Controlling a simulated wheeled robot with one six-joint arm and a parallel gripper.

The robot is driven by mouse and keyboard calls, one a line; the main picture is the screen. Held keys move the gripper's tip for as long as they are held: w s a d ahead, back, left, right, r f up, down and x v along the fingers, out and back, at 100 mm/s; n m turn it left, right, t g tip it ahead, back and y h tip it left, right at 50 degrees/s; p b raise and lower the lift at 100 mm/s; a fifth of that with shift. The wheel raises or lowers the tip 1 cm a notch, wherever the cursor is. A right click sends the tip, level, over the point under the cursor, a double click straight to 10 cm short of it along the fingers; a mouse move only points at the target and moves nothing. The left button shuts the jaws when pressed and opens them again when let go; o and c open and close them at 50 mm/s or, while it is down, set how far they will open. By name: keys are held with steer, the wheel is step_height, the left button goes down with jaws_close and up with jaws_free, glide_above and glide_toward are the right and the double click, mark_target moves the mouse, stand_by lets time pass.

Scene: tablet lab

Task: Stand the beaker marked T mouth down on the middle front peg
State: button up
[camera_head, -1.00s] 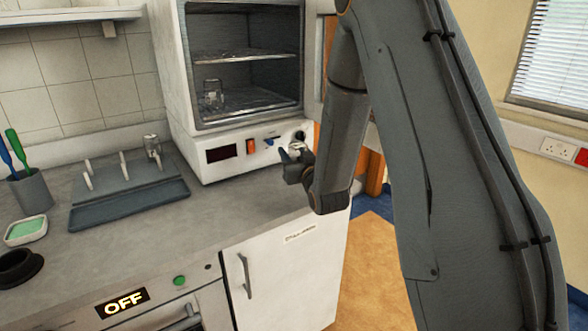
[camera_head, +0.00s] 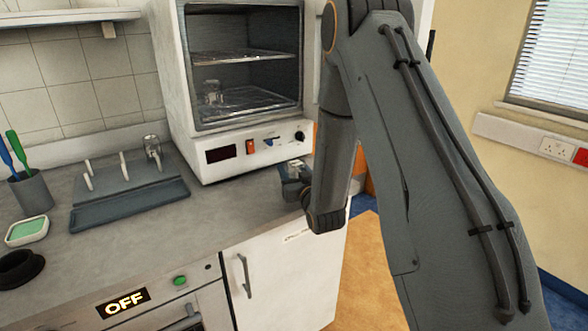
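A peg rack (camera_head: 130,200) lies on the counter at left. Its upright white pegs stand at the left (camera_head: 88,176), in the middle (camera_head: 124,166) and at the right. A clear glass beaker (camera_head: 152,146) sits on a right peg. The middle pegs look bare. Another clear glass vessel (camera_head: 211,94) stands inside the open oven. No T mark is readable on either. My gripper (camera_head: 290,180) is over the counter's right end, in front of the oven. Its fingers are small and partly hidden by my wrist, so I cannot tell whether it is open or holds anything.
The white oven (camera_head: 240,152) stands open behind the rack. A cup with brushes (camera_head: 30,192), a green sponge dish (camera_head: 27,231) and a black ring (camera_head: 18,267) are at far left. An appliance display reads OFF (camera_head: 123,302). The counter between rack and gripper is clear.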

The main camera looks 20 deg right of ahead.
steer(key=o, duration=0.3)
steer(key=shift+r, duration=0.1)
